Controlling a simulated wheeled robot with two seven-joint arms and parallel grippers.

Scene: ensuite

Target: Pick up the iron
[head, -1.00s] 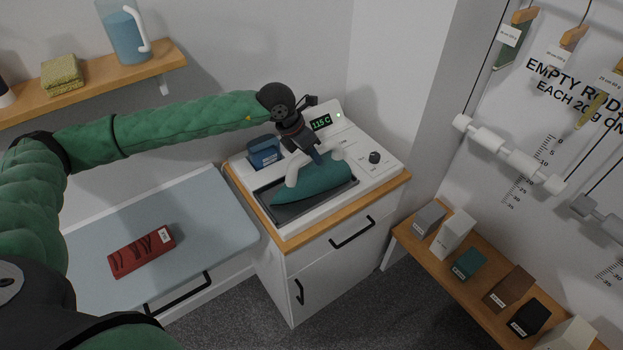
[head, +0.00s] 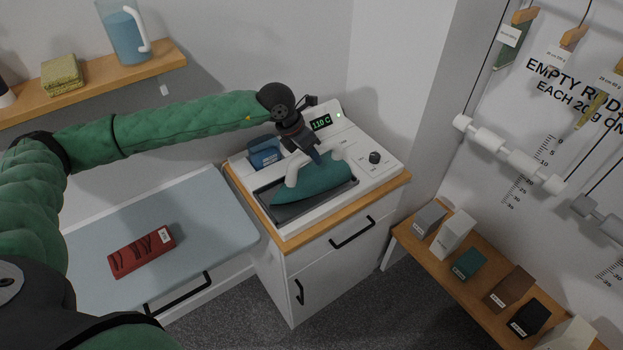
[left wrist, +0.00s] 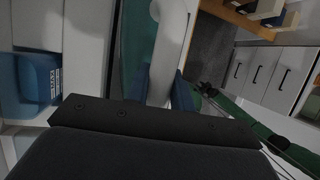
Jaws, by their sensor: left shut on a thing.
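The iron (head: 312,183) has a teal body and a white handle. In the head view it sits in the dark tray of the white heating station (head: 282,232) on the cabinet, and I cannot tell whether it is lifted clear. My left gripper (head: 314,156) comes down from above and is shut on the white handle. In the left wrist view the handle (left wrist: 166,50) stands between the fingers, with the teal body (left wrist: 135,40) beside it. The gripper hides part of the handle. My right gripper is not in view.
The station display (head: 321,123) reads 110 C. A wooden shelf (head: 420,247) with several small boxes is at right.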

